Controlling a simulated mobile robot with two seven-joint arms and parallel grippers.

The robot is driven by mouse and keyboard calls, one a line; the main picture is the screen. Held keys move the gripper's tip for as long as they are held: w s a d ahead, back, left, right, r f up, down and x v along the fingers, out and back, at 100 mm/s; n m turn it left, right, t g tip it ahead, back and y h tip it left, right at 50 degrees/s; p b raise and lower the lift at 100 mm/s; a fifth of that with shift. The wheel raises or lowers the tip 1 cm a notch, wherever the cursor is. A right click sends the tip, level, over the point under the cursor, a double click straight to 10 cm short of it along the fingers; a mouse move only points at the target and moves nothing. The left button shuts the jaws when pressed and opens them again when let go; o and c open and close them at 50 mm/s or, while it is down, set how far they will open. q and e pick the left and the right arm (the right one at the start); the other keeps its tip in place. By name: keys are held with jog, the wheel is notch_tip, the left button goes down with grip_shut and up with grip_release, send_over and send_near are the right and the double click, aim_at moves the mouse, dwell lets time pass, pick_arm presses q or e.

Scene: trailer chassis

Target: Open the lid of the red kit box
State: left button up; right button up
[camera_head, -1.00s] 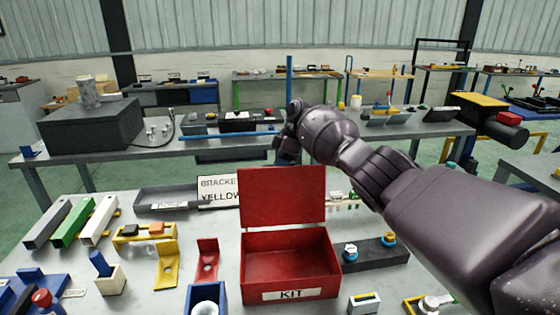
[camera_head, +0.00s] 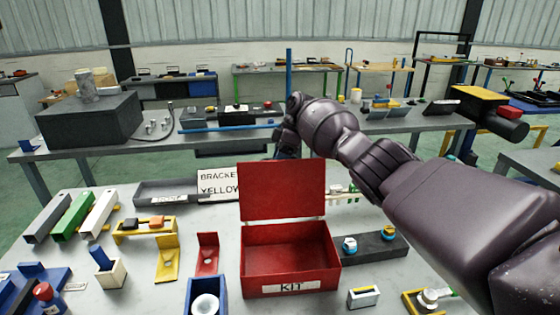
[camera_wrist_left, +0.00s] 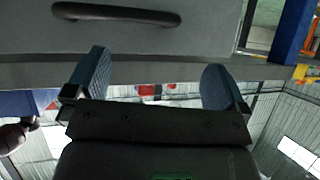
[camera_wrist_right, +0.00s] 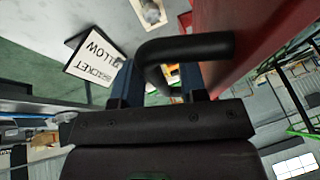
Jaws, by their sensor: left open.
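The red kit box (camera_head: 290,283), labelled KIT, sits on the grey table with its inside in sight. Its red lid (camera_head: 282,190) stands upright at the back edge; it also shows in the right wrist view (camera_wrist_right: 262,30). My right gripper (camera_head: 287,140) is behind the lid's top edge, its fingertips partly hidden. In the right wrist view, the fingers (camera_wrist_right: 158,85) are close together around a black curved handle (camera_wrist_right: 190,46) beside the lid. My left gripper (camera_wrist_left: 155,85) is open and empty; it is out of the head view.
A dark block with knobs (camera_head: 375,246) is close on the right. My right arm spans the right side.

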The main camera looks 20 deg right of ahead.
jog(key=s+b+v, duration=0.1)
jog(key=b+v, duration=0.1)
jog(key=v, duration=0.8)
jog(key=shift+w+d+r, duration=0.2)
jog(key=shift+w+r, duration=0.15)
jog(key=shift+w, duration=0.2)
jog(key=shift+f, duration=0.1)
